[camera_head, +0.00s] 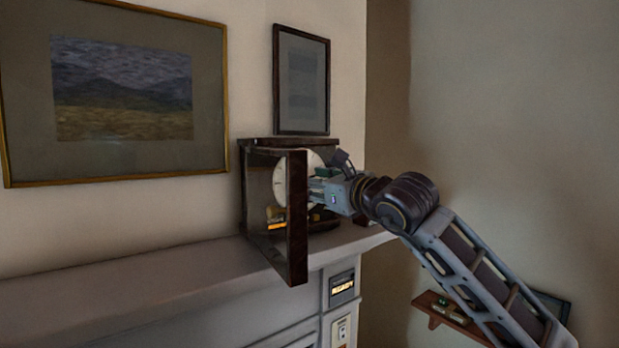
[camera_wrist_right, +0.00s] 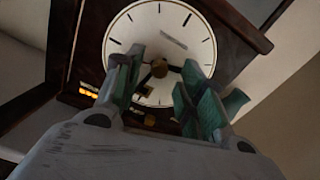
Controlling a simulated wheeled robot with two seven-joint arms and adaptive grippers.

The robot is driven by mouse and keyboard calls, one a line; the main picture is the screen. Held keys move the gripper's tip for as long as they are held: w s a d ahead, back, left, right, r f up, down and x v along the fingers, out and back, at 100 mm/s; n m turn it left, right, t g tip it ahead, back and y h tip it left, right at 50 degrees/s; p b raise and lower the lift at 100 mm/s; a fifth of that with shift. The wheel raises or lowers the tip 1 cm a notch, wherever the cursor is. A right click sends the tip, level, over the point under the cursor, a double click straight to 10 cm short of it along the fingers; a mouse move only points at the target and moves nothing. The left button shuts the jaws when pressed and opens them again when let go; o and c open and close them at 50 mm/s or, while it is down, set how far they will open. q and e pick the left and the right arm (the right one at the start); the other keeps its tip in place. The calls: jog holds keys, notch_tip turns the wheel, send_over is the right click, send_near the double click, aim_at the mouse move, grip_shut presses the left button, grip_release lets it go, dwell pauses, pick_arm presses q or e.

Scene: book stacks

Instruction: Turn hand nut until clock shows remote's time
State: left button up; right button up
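The clock (camera_head: 282,181) is a dark wooden case on the mantel with its door (camera_head: 297,218) swung open toward me. Its round white dial is partly hidden by the door and my right gripper (camera_head: 314,185). In the right wrist view the white dial (camera_wrist_right: 128,35) fills the upper middle, with a brass hand nut (camera_wrist_right: 159,68) at its centre. My right gripper (camera_wrist_right: 160,82) points at the dial, its green-padded fingers apart on either side of the nut; contact cannot be told. The hands are largely hidden by the fingers. No remote is clearly recognisable. My left gripper is out of view.
The pale mantel shelf (camera_head: 130,292) runs along the wall under two framed pictures (camera_head: 125,92) (camera_head: 301,80). A small wooden shelf (camera_head: 437,314) with small items is at lower right.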

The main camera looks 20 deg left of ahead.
jog(key=shift+p+x, duration=0.3)
jog(key=shift+x, duration=0.75)
grip_shut()
